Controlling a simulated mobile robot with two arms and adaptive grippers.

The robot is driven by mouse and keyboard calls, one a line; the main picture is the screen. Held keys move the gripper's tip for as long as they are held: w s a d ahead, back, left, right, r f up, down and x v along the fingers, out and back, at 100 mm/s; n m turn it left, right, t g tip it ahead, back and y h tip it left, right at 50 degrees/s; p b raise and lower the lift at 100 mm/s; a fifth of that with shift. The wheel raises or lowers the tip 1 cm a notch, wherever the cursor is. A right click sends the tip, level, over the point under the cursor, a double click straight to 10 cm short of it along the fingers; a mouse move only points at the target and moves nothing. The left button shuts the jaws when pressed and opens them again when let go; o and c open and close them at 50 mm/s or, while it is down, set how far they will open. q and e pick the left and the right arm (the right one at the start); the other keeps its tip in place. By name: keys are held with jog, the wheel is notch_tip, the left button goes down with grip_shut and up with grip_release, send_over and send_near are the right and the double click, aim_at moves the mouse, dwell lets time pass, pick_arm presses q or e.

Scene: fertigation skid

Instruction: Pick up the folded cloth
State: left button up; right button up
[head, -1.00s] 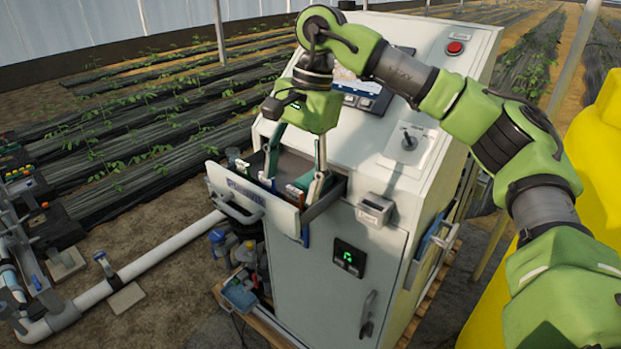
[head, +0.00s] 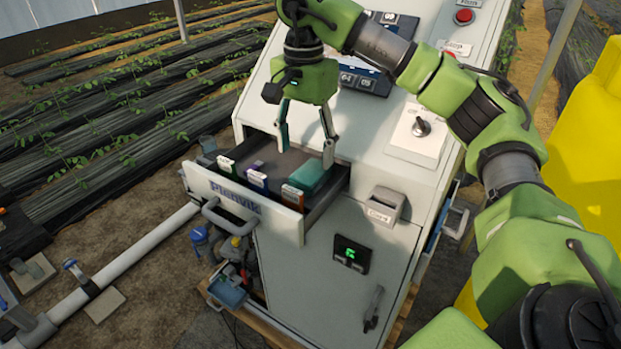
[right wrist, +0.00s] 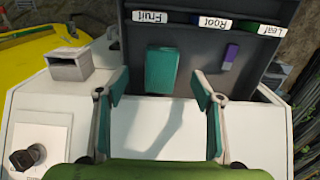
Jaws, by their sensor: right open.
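The folded cloth appears to be the teal block (head: 310,178) lying in the open drawer (head: 230,193), behind the orange-and-white label tab. It also shows in the right wrist view (right wrist: 161,70), in the compartment marked "Fruit". My right gripper (head: 306,150) is open and empty, pointing down over the back of the drawer. In the right wrist view its fingers (right wrist: 158,88) stand apart to either side of the cloth's near end, and I see no contact. My left gripper is not in view.
A purple-and-white item (right wrist: 230,56) lies in the drawer beside the cloth. Label tabs read "Fruit", "Root" and "Leaf" (right wrist: 266,30). The cabinet's sloped panel has a rotary switch (head: 421,127) and a red button (head: 464,16). A small grey box (head: 384,206) juts from the front.

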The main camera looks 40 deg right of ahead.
aim_at(307, 175)
jog(key=shift+w+f, duration=0.15)
jog(key=shift+f, duration=0.65)
jog(key=shift+d+f+p, duration=0.15)
jog(key=shift+f+p, duration=0.45)
jog(key=shift+f, duration=0.1)
jog(key=f, duration=0.2)
jog(key=f+p, duration=0.1)
jog(key=shift+w+d+f, duration=0.15)
jog(key=shift+d+f, duration=0.05)
jog(key=shift+d, duration=0.05)
jog(key=shift+f, duration=0.15)
jog(key=shift+a, duration=0.1)
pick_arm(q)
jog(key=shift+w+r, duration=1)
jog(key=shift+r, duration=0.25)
pick_arm(e)
jog(key=c, duration=1.2)
